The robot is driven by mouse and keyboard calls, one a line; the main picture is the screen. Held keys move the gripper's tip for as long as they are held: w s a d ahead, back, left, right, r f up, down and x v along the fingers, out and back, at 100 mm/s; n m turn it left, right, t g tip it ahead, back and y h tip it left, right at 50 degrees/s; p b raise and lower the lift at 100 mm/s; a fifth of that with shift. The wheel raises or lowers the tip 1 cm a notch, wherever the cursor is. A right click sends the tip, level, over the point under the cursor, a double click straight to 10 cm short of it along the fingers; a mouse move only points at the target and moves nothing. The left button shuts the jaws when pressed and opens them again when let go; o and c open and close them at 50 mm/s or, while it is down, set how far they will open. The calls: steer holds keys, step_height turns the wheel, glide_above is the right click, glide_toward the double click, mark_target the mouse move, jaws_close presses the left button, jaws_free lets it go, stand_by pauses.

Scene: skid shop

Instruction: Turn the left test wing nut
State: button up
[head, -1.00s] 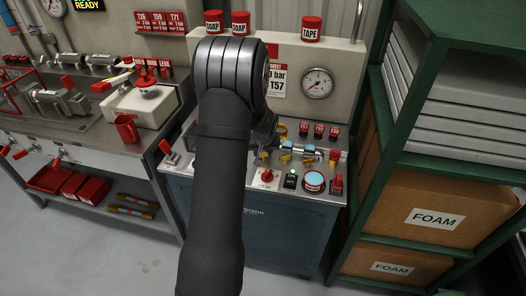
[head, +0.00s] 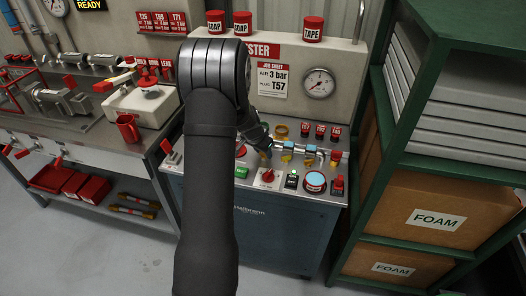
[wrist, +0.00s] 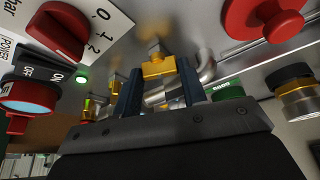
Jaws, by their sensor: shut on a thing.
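The left test wing nut (wrist: 158,66) is yellow and sits between the two dark blue fingers of my gripper (wrist: 159,88) in the wrist view. The fingers are shut on it, one on each side. Its lower part and the fitting below are partly hidden by the fingers and gripper body. In the head view my gripper (head: 265,151) reaches down to the left end of the pipe fixture on the tester panel. Other yellow fittings (head: 287,157) stand along the fixture to the right.
A gauge (head: 319,83) is on the back wall. A green shelf with foam boxes (head: 432,208) stands to the right.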

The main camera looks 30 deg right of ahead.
steer(key=shift+m+g, duration=0.3)
steer(key=shift+m, duration=0.4)
steer(key=o, duration=1)
steer(key=shift+r, duration=0.1)
steer(key=v, duration=1.7)
steer(key=shift+a, duration=0.25)
steer(key=shift+s+r, duration=0.1)
steer(key=shift+r, duration=2.45)
stand_by(1.5)
